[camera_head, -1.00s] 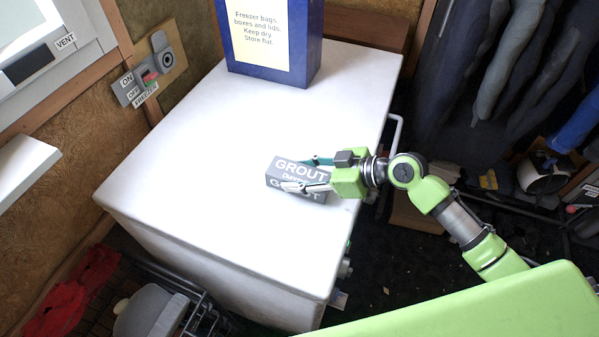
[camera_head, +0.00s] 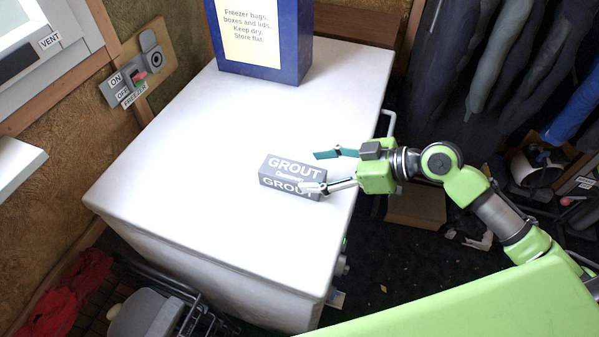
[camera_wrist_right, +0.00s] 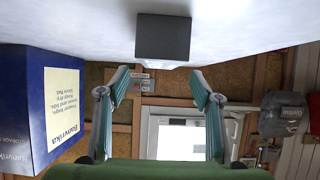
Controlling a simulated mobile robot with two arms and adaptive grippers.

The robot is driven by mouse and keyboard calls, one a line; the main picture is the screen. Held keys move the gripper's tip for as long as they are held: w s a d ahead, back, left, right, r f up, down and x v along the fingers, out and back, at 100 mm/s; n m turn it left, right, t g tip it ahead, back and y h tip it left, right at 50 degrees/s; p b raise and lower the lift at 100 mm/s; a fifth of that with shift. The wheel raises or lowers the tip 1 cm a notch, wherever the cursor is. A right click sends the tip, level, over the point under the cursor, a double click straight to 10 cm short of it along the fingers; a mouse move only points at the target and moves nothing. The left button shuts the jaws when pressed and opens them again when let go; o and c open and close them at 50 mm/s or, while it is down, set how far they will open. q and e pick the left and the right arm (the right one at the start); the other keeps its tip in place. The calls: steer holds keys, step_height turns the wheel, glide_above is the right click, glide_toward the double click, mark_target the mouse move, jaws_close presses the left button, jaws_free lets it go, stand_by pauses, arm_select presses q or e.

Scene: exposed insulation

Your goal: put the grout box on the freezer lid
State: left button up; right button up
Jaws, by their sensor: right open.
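The grey grout box (camera_head: 290,177) rests on the white freezer lid (camera_head: 200,140), near its right side. In the right wrist view the box (camera_wrist_right: 163,38) shows as a dark block beyond the fingertips, against the white lid (camera_wrist_right: 60,30). My right gripper (camera_head: 335,170) is open and stands just to the right of the box. One finger overlaps the box's right end in the head view; the other is behind it. The wrist view shows the fingers (camera_wrist_right: 160,90) spread wide with nothing between them. My left gripper is not in view.
A blue storage box (camera_head: 302,50) with a yellow label stands at the back of the lid. A switch panel (camera_head: 137,80) is on the wall at left. Dark clothes (camera_head: 480,60) hang at right. The lid's left and front areas are clear.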

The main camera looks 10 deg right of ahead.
steer(key=shift+b+v, duration=0.4)
steer(key=shift+v, duration=2.2)
